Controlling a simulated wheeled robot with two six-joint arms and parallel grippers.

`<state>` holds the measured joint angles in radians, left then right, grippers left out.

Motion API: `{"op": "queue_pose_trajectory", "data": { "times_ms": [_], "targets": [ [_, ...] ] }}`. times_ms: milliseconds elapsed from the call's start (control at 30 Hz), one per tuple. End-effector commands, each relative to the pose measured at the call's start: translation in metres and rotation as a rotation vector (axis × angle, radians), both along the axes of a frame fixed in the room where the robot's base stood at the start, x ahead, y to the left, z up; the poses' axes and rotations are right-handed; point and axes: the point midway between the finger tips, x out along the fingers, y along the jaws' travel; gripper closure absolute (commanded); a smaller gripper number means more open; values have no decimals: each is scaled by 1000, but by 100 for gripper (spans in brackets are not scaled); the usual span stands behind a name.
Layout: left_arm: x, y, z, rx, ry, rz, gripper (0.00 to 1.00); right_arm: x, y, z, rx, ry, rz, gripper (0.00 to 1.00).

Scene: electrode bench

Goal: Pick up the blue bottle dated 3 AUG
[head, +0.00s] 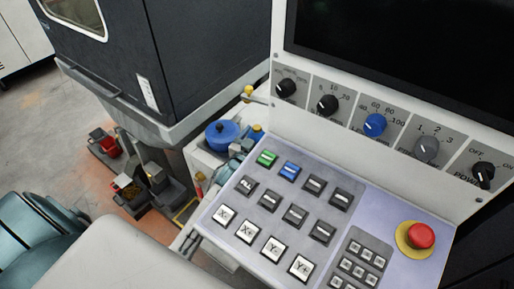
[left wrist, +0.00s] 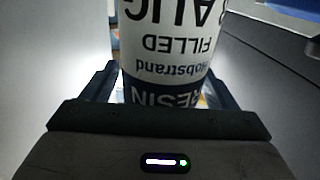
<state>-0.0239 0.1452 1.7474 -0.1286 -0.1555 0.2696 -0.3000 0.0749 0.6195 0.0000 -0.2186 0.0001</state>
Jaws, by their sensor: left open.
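In the left wrist view a bottle (left wrist: 165,58) fills the top middle, close to the camera. Its white label reads upside down: AUG, FILLED and a smaller word, with RESIN on a dark band. In the head view I cannot make out this bottle or the left gripper's fingertips clearly. My right gripper is not in view.
A control panel with buttons (head: 285,200), knobs and a red stop button (head: 421,235) fills the right. A blue round lidded container (head: 222,134) stands behind its left edge. A dark machine cabinet (head: 190,50) is behind.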

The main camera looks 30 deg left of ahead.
Motion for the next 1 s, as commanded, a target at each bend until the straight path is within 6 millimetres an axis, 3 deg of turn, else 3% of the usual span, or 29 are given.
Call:
{"op": "queue_pose_trajectory", "data": {
  "times_ms": [100, 433, 767, 1000],
  "targets": [
    [0, 0, -1, 0, 0, 0, 19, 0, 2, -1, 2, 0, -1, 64],
    [-1, 0, -1, 0, 1, 0, 84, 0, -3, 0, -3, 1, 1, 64],
    [0, 0, 9, 0, -5, 0, 85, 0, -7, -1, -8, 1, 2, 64],
    [-1, 0, 52, 2, -9, 0, 85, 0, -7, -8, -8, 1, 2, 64]
  ]
}}
